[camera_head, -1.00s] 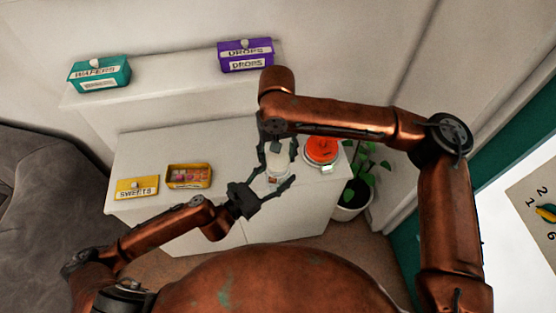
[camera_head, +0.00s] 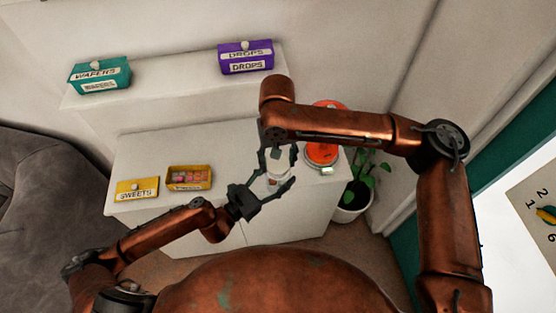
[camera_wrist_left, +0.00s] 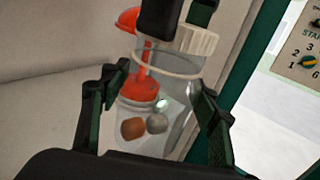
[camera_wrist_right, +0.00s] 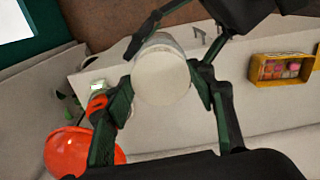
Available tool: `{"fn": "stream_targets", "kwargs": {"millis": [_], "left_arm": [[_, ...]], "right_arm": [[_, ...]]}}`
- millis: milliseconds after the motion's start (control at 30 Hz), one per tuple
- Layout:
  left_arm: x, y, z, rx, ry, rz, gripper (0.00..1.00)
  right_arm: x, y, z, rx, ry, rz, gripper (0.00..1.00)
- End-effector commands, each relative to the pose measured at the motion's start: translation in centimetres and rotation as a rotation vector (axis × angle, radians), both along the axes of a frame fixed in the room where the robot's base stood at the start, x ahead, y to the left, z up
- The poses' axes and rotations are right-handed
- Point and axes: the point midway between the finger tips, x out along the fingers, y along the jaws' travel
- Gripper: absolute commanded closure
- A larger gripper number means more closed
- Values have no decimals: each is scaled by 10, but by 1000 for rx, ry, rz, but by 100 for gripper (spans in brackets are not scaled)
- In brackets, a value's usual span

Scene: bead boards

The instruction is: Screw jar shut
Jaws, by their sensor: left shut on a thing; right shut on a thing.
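A clear glass jar (camera_wrist_left: 182,88) stands upright between the fingers of my left gripper (camera_wrist_left: 160,98), which is shut on its body. A ribbed white lid (camera_wrist_left: 199,40) is at the jar's top. My right gripper (camera_wrist_right: 162,92) is shut on the lid (camera_wrist_right: 162,76) from above, one finger on each side. In the head view the jar (camera_head: 278,179) is small and partly covered by my right gripper (camera_head: 279,158) and left gripper (camera_head: 272,187). I cannot tell whether the lid sits fully on the rim. A brown and a grey ball show through the glass.
A red device (camera_head: 321,154) stands just right of the jar on the white cabinet (camera_head: 140,150). A yellow sweets box (camera_head: 137,189) and an open yellow box (camera_head: 189,178) are at left. Teal (camera_head: 100,75) and purple (camera_head: 246,58) boxes sit on the shelf. A plant (camera_head: 364,185) stands right.

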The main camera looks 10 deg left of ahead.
Motion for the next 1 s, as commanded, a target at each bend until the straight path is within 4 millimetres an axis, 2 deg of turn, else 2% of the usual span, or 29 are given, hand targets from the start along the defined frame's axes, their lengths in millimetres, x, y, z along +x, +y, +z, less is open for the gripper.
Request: {"fn": "stream_targets", "kwargs": {"millis": [833, 1000], "left_arm": [[0, 0, 1, -1, -2, -1, 100], [0, 0, 1, -1, -2, -1, 100]], "right_arm": [[0, 0, -11, 1, 0, -7, 56], [0, 1, -12, 2, 0, -166, 56]]}}
